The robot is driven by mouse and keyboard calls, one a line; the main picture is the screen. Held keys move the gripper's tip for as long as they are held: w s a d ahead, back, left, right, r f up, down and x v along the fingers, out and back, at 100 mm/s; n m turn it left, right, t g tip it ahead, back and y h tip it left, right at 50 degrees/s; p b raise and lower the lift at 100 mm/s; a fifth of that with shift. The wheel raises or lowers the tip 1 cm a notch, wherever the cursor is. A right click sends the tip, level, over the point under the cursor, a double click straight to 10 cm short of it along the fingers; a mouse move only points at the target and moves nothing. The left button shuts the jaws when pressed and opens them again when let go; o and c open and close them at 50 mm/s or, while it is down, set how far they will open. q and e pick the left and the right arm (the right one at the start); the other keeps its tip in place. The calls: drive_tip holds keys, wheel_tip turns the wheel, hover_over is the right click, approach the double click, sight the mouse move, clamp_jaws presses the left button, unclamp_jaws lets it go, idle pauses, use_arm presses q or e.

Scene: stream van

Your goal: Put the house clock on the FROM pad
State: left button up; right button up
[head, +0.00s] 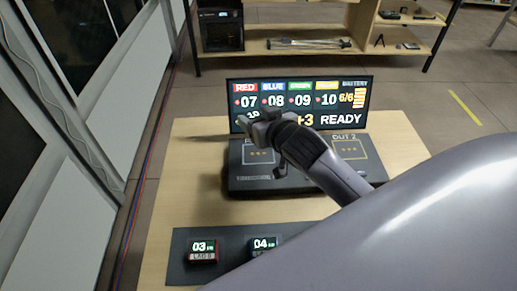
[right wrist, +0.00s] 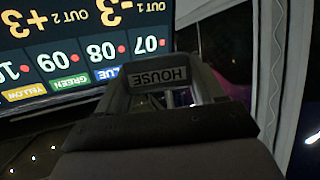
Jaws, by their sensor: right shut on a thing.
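My right gripper (head: 258,124) reaches in from the right, above the left part of a dark console (head: 310,184) and in front of the display. It is shut on the house clock (right wrist: 158,78), whose HOUSE label shows upside down between the fingers in the right wrist view. In the head view the clock is hard to tell from the gripper. The console has a right pad (head: 350,150) marked OUT 2 and a left pad partly hidden by my gripper. I read no FROM label. My left gripper is not in view.
A display (head: 354,96) with coloured columns and READY stands at the table's back. A dark mat (head: 216,239) in front holds two small clocks, 03 (head: 202,250) and 04 (head: 263,244). Bare table (head: 190,150) lies left of the console. My grey arm hides the table's right front.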

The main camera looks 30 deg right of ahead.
hover_over(259, 155)
wheel_tip(259, 155, down, 6)
drive_tip(key=shift+w+f+b, duration=0.1)
drive_tip(key=shift+b, duration=0.2)
drive_tip(key=shift+f+b, duration=0.3)
drive_tip(key=shift+f, duration=1.8)
drive_tip(key=shift+f, duration=0.2)
drive_tip(key=o, duration=1.1)
drive_tip(key=shift+r, duration=0.1)
